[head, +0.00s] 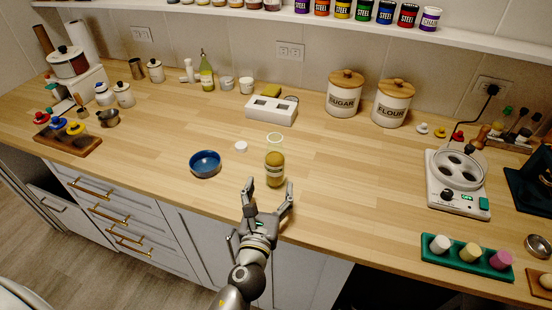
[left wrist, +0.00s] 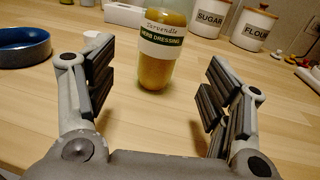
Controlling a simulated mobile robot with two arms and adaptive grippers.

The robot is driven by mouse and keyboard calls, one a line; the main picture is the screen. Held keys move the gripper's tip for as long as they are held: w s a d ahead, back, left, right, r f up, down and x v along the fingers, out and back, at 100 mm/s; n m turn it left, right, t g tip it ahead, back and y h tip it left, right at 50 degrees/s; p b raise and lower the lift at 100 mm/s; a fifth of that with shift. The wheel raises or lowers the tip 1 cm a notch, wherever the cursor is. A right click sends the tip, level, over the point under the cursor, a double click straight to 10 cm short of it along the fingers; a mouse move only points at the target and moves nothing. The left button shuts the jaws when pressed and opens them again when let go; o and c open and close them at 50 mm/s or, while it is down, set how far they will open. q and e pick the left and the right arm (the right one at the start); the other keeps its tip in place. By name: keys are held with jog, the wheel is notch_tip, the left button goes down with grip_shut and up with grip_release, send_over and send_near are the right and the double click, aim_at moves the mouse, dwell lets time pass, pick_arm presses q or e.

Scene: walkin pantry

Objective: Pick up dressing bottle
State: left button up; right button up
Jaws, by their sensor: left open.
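The dressing bottle (head: 274,168) stands upright on the wooden counter, with yellow-brown contents, a pale label and a greenish clear top. In the left wrist view the bottle (left wrist: 163,45) shows its herb dressing label, and its top is cut off by the frame. My left gripper (head: 268,190) is at the counter's front edge, just in front of the bottle. Its fingers (left wrist: 158,85) are spread wide and empty, with the bottle beyond and between them, apart from both. My right gripper is not in view.
A blue bowl (head: 205,164) stands left of the bottle, with a small white lid (head: 241,146) behind it. A white block with square openings (head: 270,111) and the sugar (head: 345,94) and flour (head: 392,104) canisters stand farther back.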

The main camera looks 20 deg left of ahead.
aim_at(273, 174)
pick_arm(q)
jog(key=w, duration=0.2)
jog(key=shift+w+a+r, duration=0.1)
jog(key=shift+w+a, duration=0.05)
jog(key=shift+w, duration=0.15)
jog(key=w, duration=0.1)
jog(key=w+p, duration=0.1)
jog(key=w, duration=0.2)
jog(key=shift+w+a+r, duration=0.2)
jog(key=shift+w+a, duration=0.15)
jog(key=shift+w+f, duration=0.1)
jog(key=shift+w, duration=0.25)
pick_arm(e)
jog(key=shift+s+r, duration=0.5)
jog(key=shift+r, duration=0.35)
pick_arm(q)
jog(key=shift+c, duration=0.2)
jog(key=shift+s, duration=0.1)
jog(key=shift+c, duration=1.2)
jog(key=c, duration=1)
jog(key=shift+c, duration=0.8)
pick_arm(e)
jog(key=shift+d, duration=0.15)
pick_arm(q)
jog(key=shift+p, duration=0.3)
